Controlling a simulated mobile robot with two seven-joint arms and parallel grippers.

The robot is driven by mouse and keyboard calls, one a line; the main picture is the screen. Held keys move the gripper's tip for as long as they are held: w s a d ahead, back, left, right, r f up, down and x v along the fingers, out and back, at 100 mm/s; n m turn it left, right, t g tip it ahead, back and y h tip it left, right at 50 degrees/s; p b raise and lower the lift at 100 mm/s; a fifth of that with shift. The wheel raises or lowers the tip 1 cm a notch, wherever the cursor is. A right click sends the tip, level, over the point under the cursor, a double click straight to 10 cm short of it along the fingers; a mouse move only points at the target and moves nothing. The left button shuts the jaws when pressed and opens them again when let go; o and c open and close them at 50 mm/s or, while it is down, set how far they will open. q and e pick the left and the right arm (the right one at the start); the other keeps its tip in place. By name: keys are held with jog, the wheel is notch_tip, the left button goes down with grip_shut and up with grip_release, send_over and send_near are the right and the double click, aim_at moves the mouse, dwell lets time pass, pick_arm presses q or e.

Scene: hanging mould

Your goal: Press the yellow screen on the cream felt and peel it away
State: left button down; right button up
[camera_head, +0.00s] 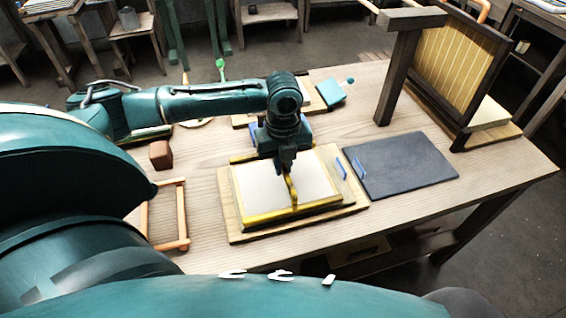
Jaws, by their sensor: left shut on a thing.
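My left gripper (288,170) points down over the middle of the yellow screen. It is shut on an upright yellow part of the screen. The yellow screen (290,215) shows as yellow bars along the front and back edges of a cream area. The cream felt (255,190) lies inside these bars, on a wooden board (236,232). The screen looks level and on or very close to the felt; I cannot tell whether it touches. The gripper and wrist hide part of the back edge. My right gripper is not in view.
A dark slab (405,165) lies right of the board. A tall dark wooden frame with a yellow slatted panel (455,60) stands at the back right. A brown block (160,154) and an orange wooden frame (181,215) are at the left. The right front tabletop is clear.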

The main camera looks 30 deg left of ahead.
pick_arm(q)
jog(key=shift+f, duration=0.85)
dwell(0.6)
jog(key=shift+s+f+p, duration=0.1)
jog(key=shift+p, duration=0.4)
dwell(1.2)
jog(key=shift+s+f, duration=0.1)
jog(key=shift+f, duration=0.05)
dwell(0.9)
jog(key=shift+r+p, duration=0.2)
jog(key=shift+p, duration=0.1)
jog(key=shift+r+p, duration=0.8)
jog(key=shift+w+r+p, duration=0.2)
jog(key=shift+r+p, duration=0.15)
jog(key=shift+p, duration=0.05)
jog(key=shift+r, duration=0.15)
